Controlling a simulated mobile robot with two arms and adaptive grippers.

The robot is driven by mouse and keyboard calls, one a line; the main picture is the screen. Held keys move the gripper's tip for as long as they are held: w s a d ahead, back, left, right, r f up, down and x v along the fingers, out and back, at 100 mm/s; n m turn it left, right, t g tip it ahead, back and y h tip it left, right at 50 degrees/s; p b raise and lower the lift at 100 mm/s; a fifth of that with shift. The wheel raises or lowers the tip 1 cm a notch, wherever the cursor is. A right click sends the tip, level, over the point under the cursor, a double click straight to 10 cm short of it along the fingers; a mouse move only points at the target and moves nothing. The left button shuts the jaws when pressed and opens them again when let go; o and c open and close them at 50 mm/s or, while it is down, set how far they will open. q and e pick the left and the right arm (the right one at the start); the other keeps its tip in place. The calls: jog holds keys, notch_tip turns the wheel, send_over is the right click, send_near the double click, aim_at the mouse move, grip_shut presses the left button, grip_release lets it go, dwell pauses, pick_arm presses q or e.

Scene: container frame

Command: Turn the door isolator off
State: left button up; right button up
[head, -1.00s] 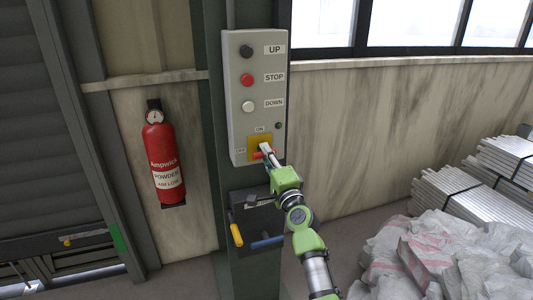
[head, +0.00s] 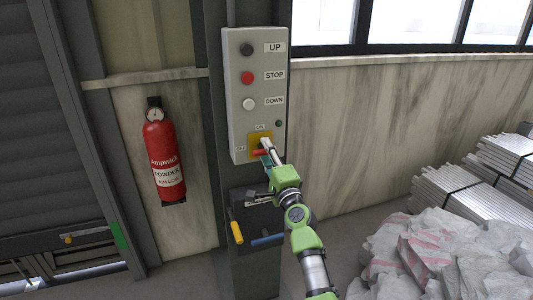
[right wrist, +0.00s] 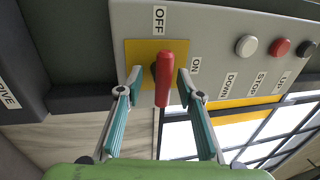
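The door isolator is a red handle (head: 259,152) on a yellow plate (head: 267,140) at the bottom of the grey control box (head: 238,98). ON is marked above the plate and OFF to its left. The handle lies roughly level in the head view, along the OFF side. In the right wrist view the red handle (right wrist: 166,80) stands between the fingers, in line with the OFF label. My right gripper (head: 266,148) is at the plate. Its fingers (right wrist: 160,80) are open on both sides of the handle, with gaps showing. My left gripper is out of view.
Black, red and white buttons for UP, STOP and DOWN sit above the isolator. A black box (head: 257,215) with yellow and blue handles is below. A fire extinguisher (head: 163,160) hangs left. Sacks (head: 430,255) and stacked metal bars (head: 460,190) lie right.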

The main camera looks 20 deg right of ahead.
jog(key=s+f, duration=0.2)
jog(key=s, duration=0.9)
jog(key=shift+s+d+f, duration=0.15)
jog(key=shift+s+d, duration=0.05)
jog(key=shift+s, duration=0.2)
